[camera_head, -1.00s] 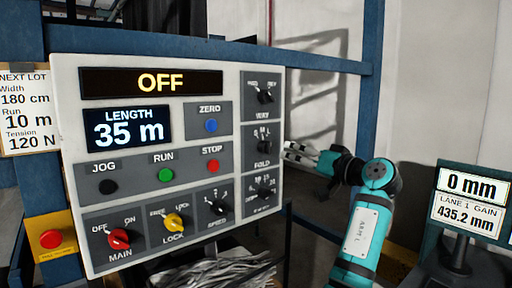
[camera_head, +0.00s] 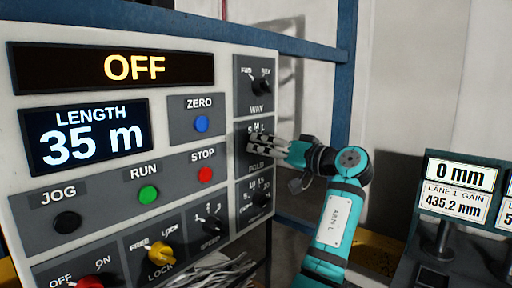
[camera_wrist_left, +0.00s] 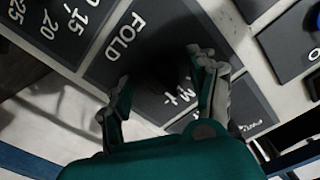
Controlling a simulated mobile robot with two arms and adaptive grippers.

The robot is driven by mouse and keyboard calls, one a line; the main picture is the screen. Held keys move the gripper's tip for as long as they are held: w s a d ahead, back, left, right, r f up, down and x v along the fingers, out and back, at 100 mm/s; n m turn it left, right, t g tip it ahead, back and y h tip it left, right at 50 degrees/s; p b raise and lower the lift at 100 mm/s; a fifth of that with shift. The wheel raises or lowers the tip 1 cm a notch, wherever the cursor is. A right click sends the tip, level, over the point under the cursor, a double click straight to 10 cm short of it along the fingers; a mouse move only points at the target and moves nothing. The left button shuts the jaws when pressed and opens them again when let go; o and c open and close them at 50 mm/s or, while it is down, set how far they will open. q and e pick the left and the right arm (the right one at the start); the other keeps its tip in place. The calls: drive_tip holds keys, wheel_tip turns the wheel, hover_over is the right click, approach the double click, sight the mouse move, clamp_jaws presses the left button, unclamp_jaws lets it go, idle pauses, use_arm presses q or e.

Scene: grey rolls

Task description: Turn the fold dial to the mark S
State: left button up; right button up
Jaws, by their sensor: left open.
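The fold dial (camera_wrist_left: 165,62) is a dark knob on a dark plate marked FOLD, at the panel's right side. In the wrist view it is a dim shape between my fingers, and I cannot tell where its pointer stands. My left gripper (camera_head: 252,147) is in front of the dial and covers it in the head view. It also shows in the wrist view (camera_wrist_left: 165,82), open, one finger on each side of the dial. I cannot tell whether the fingers touch it. Part of the S, M, L lettering (camera_head: 257,130) shows above the gripper. My right gripper is not in view.
The control panel (camera_head: 100,185) carries the WAY dial (camera_head: 262,87) just above and another dial (camera_head: 260,199) just below. A red STOP button (camera_head: 205,174) is to the left. Screens (camera_head: 462,187) stand at the right.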

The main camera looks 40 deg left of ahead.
use_arm(q)
drive_tip(key=shift+d+r, duration=0.1)
drive_tip(key=shift+d, duration=0.1)
drive_tip(key=shift+c, duration=0.8)
drive_tip(key=c, duration=1)
drive_tip(key=shift+n+b, duration=1.15)
drive_tip(key=shift+n, duration=0.05)
drive_tip(key=shift+n+b, duration=0.65)
drive_tip(key=shift+n, duration=0.35)
drive_tip(key=shift+n+b, duration=0.4)
drive_tip(key=shift+n, duration=0.4)
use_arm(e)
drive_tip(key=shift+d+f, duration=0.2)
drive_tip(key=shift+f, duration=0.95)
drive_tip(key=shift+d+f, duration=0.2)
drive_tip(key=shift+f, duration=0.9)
